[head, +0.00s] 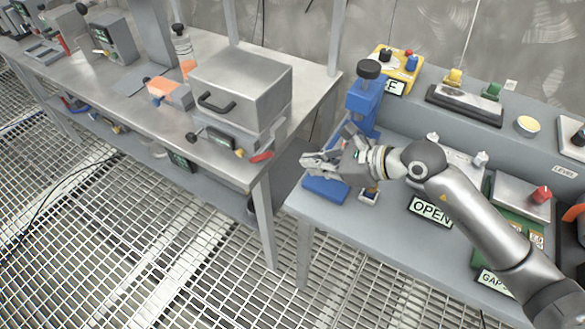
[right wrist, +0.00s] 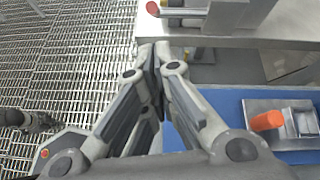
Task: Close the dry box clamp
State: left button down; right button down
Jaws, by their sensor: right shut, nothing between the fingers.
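A steel box (head: 240,85) with a black handle stands on the left table; I take it for the dry box. At its front right corner a lever with a red grip (head: 262,156) sticks out low over the table edge, likely the clamp. The red grip also shows at the top of the right wrist view (right wrist: 153,8). Whether the clamp is open or closed is unclear. My right gripper (head: 308,163) is shut and empty, right of the red grip and apart from it, above the gap between the tables. Its closed fingers (right wrist: 157,58) show in the wrist view. My left gripper is out of view.
A blue stand with a black knob (head: 368,69) is right behind my right gripper, with a blue base (head: 325,190) below. An OPEN sign (head: 431,210) lies on the right table. An orange-tipped fixture (right wrist: 268,121) is close in the wrist view. Grated floor is clear.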

jog(key=p+x, duration=0.1)
jog(key=x, duration=0.8)
jog(key=shift+a+f, duration=0.2)
jog(key=shift+a, duration=0.15)
jog(key=shift+w, duration=0.1)
